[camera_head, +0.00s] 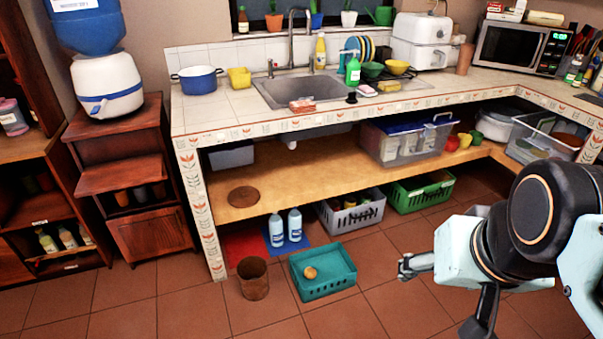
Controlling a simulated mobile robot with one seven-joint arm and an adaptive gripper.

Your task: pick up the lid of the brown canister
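The brown canister (254,279) stands upright on the tiled floor, in front of the low shelf. Its top is open and its inside looks dark. A flat round brown disc (243,196) lies on the wooden shelf under the counter, near its left front edge; it looks like the canister's lid. My gripper (436,297) is at the lower right, at the end of my arm. It is well to the right of both the disc and the canister and touches neither.
A teal basket (323,275) with a small round item stands right of the canister. Two blue bottles (285,228) stand behind it. A grey basket (350,210) and a green basket (420,190) sit under the shelf. The tiled counter (215,112) overhangs the shelf. The shelf around the disc is clear.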

